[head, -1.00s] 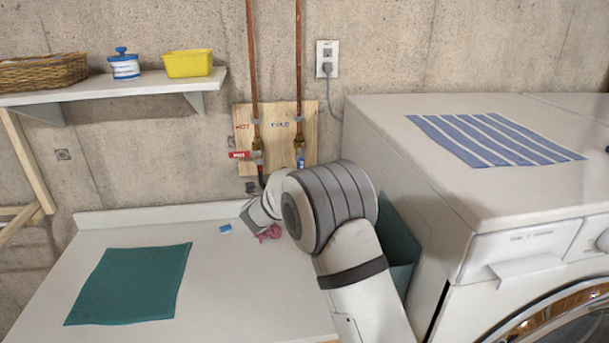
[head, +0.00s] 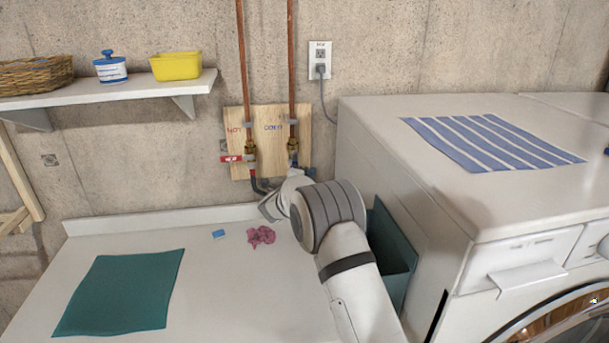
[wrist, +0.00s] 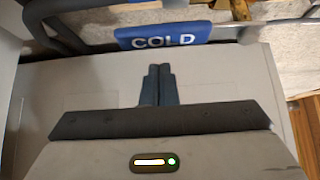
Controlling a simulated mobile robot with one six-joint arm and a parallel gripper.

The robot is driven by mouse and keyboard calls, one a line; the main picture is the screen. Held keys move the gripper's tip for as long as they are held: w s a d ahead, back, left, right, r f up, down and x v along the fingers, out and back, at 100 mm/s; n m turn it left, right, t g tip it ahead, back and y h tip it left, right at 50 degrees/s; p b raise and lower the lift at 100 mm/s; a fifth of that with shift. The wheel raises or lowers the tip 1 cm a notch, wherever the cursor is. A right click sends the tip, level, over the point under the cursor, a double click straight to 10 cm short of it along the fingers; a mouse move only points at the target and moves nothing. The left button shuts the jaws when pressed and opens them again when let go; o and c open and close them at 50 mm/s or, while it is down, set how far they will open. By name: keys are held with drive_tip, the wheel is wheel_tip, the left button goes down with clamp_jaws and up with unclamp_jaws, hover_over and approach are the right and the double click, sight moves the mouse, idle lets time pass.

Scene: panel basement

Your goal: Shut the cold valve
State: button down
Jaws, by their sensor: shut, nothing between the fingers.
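The cold valve (head: 292,147) is a brass fitting on the right copper pipe, under the "COLD" lettering on the wooden board. Its blue lever sleeve (wrist: 163,36), marked COLD, lies crosswise in the wrist view, just beyond my fingertips. In the head view a small blue patch shows by my wrist at the valve, but my arm hides most of the lever, so its exact angle is unclear there. My gripper (wrist: 158,72) is shut and empty, its fingers together, with a small gap in the picture to the sleeve; contact cannot be judged. The head view hides my fingers.
The hot valve's red lever (head: 238,158) points left beside the cold one. A white counter (head: 215,290) below holds a teal cloth (head: 120,292), a pink rag (head: 261,236) and a blue sponge (head: 218,234). A white washer (head: 400,190) stands close on the right.

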drive_tip(key=a, duration=0.1)
drive_tip(key=s+a+p, duration=0.1)
drive_tip(key=a, duration=0.1)
drive_tip(key=shift+a, duration=0.25)
